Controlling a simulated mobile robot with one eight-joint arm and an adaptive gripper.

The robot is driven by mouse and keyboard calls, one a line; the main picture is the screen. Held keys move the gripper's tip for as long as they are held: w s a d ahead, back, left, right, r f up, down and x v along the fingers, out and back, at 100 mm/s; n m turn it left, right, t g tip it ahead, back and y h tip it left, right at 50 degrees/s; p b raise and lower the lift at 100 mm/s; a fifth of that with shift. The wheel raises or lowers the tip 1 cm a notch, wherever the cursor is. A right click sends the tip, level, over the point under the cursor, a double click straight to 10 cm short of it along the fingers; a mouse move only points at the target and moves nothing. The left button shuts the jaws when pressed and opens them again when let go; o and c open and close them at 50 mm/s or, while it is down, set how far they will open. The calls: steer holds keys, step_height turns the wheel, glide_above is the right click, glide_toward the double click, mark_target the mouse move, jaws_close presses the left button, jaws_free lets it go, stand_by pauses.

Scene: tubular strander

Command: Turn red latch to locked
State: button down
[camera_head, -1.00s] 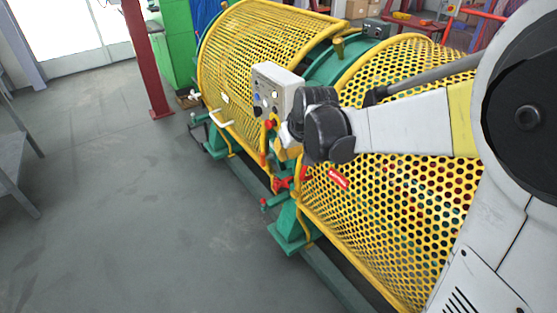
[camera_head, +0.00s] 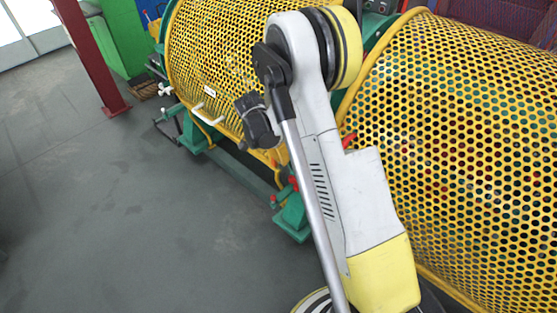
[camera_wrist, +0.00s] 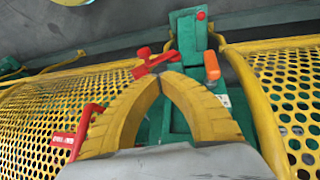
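A red angled handle (camera_wrist: 88,128) with a lettered red plate is on the left mesh guard. I cannot tell for sure which is the task's latch. My gripper (camera_wrist: 160,76) has its yellow fingers together at the tips, with nothing visible between them. The tips seem close to the lever; contact is unclear. In the head view, small red parts (camera_head: 293,184) show beside my arm; my fingers are hidden.
Yellow perforated guards (camera_head: 460,150) flank the gap, also in the wrist view (camera_wrist: 285,85). A white handle (camera_head: 208,117) and a green foot (camera_head: 293,222) project from the machine. A red post (camera_head: 92,55) stands back left. Grey floor (camera_head: 120,220) is clear at left.

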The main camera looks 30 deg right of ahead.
mark_target(296, 185)
steer(key=s+b+x, duration=0.1)
steer(key=b+x, duration=0.3)
steer(key=x, duration=0.6)
steer(key=shift+s+a, duration=0.2)
steer(key=shift+s, duration=0.15)
